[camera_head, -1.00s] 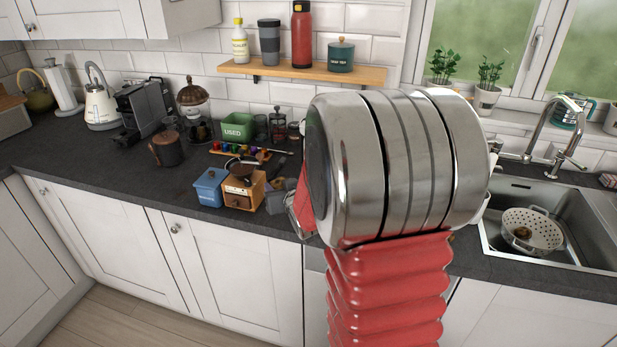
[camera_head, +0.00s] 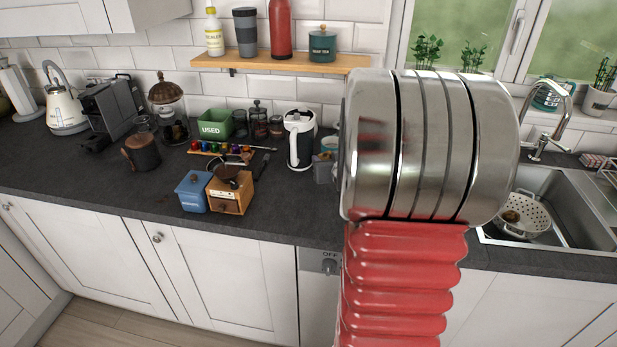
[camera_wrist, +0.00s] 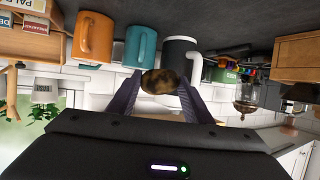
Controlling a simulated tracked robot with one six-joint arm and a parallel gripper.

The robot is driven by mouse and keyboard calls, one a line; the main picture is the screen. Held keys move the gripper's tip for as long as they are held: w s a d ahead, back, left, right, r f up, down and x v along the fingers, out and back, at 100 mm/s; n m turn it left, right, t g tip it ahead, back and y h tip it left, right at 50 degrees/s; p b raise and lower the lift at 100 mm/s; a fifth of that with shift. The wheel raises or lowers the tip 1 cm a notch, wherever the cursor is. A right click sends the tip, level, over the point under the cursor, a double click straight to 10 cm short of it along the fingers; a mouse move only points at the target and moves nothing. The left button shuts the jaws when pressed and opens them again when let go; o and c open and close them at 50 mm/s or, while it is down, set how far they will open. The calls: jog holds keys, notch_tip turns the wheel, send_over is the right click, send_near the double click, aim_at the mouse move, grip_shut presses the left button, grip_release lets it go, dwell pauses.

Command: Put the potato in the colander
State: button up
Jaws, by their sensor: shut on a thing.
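The potato (camera_wrist: 162,82), brown and roundish, is between the fingertips of my gripper (camera_wrist: 160,84) in the wrist view. The fingers are shut on it, and it is held in the air. In the head view my large metal and red arm links hide the gripper and the potato. The white colander (camera_head: 537,216), with many holes, sits in the sink at the right of the head view. A small brown thing (camera_head: 511,216) shows in the colander; I cannot tell what it is. My arm links cover part of the view just left of the colander.
The steel sink (camera_head: 577,187) has a tap (camera_head: 545,120) behind it. A white and black kettle (camera_head: 300,138), a blue box (camera_head: 192,191) and a wooden grinder (camera_head: 230,193) stand on the dark worktop. An orange mug (camera_wrist: 94,38) and a teal mug (camera_wrist: 140,46) show in the wrist view.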

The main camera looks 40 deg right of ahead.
send_over(326, 195)
jog(key=shift+w+d+f, duration=0.1)
jog(key=shift+w+f, duration=0.05)
jog(key=shift+f, duration=2.75)
jog(key=shift+f, duration=0.1)
jog(key=shift+f, duration=2)
jog(key=shift+f, duration=0.25)
